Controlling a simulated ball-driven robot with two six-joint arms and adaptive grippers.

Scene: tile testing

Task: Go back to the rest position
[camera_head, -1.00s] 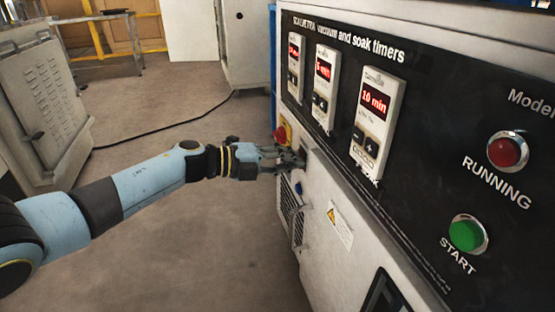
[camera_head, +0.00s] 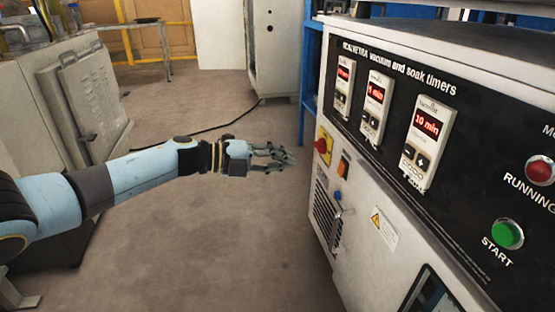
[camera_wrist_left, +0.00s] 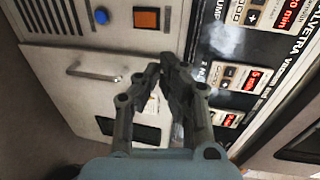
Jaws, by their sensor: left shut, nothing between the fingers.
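My left gripper (camera_head: 282,158) is at the middle of the head view, with its arm reaching in from the left. It is in free air, left of the machine panel, and touches nothing. In the left wrist view the gripper's fingers (camera_wrist_left: 158,72) come together at their tips with nothing between them. The machine (camera_head: 390,215) stands on the right with its black panel, timers and buttons. My right gripper does not show.
The machine carries a red knob on a yellow plate (camera_head: 322,146), an orange switch (camera_head: 343,166), a green START button (camera_head: 507,234) and a red RUNNING lamp (camera_head: 540,171). A grey cabinet (camera_head: 92,100) stands at left. Open floor (camera_head: 215,235) lies between them.

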